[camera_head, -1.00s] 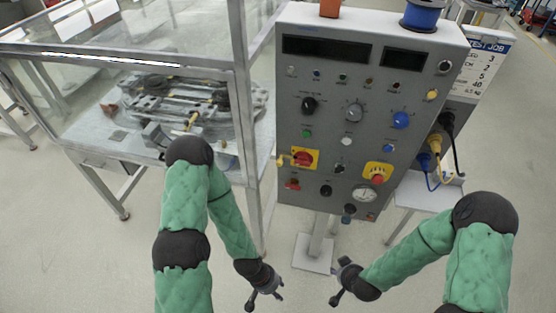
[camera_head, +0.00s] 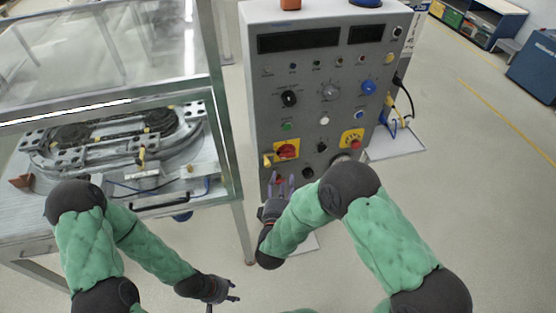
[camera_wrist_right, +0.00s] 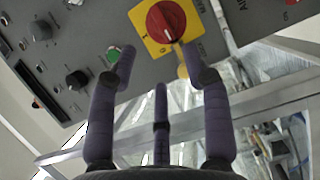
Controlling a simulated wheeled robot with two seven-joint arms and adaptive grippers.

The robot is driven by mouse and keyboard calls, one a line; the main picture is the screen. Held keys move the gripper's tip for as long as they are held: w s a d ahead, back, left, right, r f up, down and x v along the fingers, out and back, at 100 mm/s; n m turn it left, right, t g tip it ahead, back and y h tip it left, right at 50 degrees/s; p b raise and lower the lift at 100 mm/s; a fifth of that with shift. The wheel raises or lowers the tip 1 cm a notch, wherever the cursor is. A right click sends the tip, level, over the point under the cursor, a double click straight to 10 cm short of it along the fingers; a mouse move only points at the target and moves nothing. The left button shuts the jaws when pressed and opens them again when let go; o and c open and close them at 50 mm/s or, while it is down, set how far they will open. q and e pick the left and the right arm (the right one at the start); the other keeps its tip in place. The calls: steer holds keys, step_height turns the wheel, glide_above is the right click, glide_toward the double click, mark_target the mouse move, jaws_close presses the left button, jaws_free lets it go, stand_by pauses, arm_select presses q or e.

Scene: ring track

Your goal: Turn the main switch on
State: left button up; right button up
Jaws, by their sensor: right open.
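The main switch is a red rotary knob on a yellow square plate (camera_head: 278,157), low on the left of the grey control panel (camera_head: 325,115). In the right wrist view the red knob (camera_wrist_right: 165,19) is at the top centre, just beyond my fingertips. My right gripper (camera_head: 279,181) is open and empty, just below the switch in the head view. Its spread fingers (camera_wrist_right: 158,55) also show in the right wrist view, apart from the knob. My left gripper (camera_head: 226,296) appears open and empty, low and away from the panel.
A green button (camera_head: 287,126) and a black knob (camera_head: 289,98) are above the switch. A red emergency button on a yellow base (camera_head: 352,139) is to its right. A metal-framed table with a ring track (camera_head: 110,140) stands left of the panel. Open floor lies to the right.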

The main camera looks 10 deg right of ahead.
mark_target(287, 156)
steer(key=b+x, duration=0.1)
steer(key=x, duration=0.9)
steer(key=shift+b, duration=0.3)
